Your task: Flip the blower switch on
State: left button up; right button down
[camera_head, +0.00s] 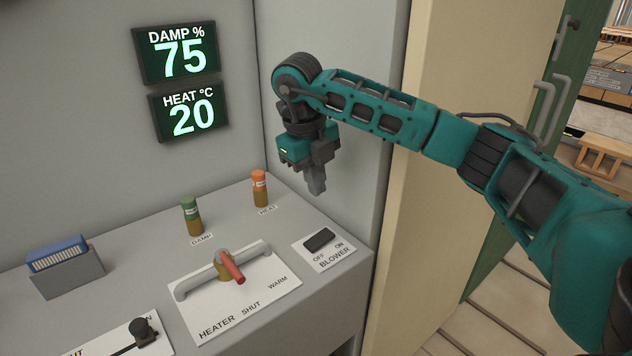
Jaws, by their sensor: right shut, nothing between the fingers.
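The blower switch (319,239) is a small black rocker on a white plate (326,258) marked OFF, ON and BLOWER, at the right end of the grey console. I cannot tell for sure which side of the rocker is pressed down. My right gripper (317,191) hangs above and behind the switch, pointing down. Its fingers are shut with nothing between them and are apart from the switch. My left gripper is not in view.
A heater lever with a red handle (231,268) stands left of the switch. Green-topped (192,216) and orange-topped (260,188) posts stand behind. A black slider knob (143,330) and a blue block in a holder (60,256) are further left. Wall displays (179,55) read damp 75, heat 20.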

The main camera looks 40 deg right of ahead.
aim_at(324, 233)
jog(key=f, duration=0.3)
jog(key=d+f, duration=0.1)
jog(key=f, duration=0.3)
jog(key=d+f, duration=0.1)
jog(key=f, duration=0.2)
jog(key=shift+w+f, duration=0.1)
jog(key=shift+f, duration=0.3)
jog(key=shift+d+f+y, duration=0.15)
jog(key=shift+f+y, duration=0.25)
jog(key=shift+f, duration=0.05)
jog(key=shift+r, duration=0.15)
